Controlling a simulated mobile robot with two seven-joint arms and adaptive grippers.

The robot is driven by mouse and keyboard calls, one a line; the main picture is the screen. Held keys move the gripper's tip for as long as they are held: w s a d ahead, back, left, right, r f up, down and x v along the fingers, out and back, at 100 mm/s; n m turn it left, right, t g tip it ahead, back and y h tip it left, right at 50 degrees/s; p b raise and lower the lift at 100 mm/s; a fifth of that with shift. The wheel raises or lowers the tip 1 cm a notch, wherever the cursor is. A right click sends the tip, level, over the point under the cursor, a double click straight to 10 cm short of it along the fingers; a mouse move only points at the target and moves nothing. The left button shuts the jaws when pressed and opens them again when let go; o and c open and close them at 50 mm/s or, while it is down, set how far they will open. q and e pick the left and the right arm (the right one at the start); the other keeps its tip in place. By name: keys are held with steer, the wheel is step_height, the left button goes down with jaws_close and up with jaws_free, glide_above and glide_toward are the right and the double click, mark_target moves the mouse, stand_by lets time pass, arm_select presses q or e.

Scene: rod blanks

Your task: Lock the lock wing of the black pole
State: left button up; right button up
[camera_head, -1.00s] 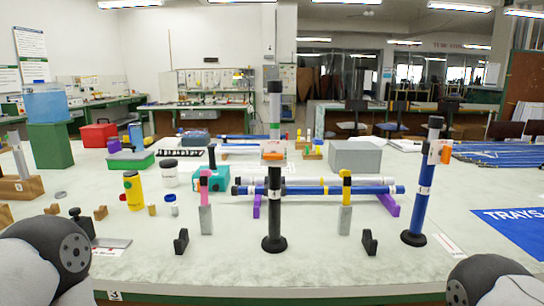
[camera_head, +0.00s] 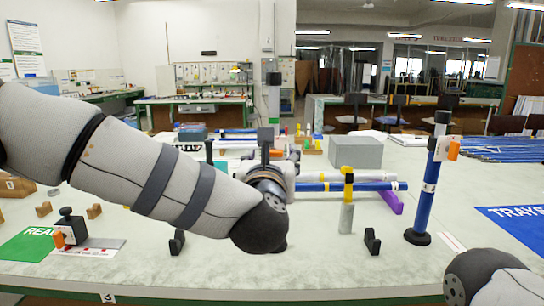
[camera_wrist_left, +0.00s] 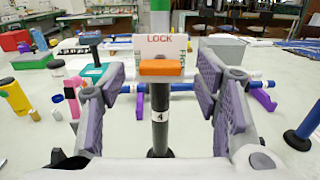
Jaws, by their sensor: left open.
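The black pole (camera_wrist_left: 159,118) stands upright in the left wrist view, with a label "4" on it. Its orange lock wing (camera_wrist_left: 160,68) lies crosswise below a white card marked LOCK (camera_wrist_left: 162,45). My left gripper (camera_wrist_left: 161,72) is open, with one finger on each side of the pole and wing, apparently touching neither. In the head view my left gripper (camera_head: 268,145) is partly hidden behind my own wrist. The arm covers most of the pole there; its green and grey upper part (camera_head: 274,98) shows above. My right gripper is out of view.
A blue pole (camera_head: 427,190) with an orange wing (camera_head: 453,148) stands to the right. Blue and white rods lie across supports behind the black pole, near a yellow-topped grey post (camera_head: 347,205). Black holders (camera_head: 372,241) stand in front. A grey box (camera_head: 356,152) is farther back.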

mark_target(272, 153)
arm_select(q)
steer(key=shift+w+d, duration=0.1)
steer(key=shift+w, duration=1.1)
steer(key=c, duration=1.2)
steer(key=shift+o, duration=0.2)
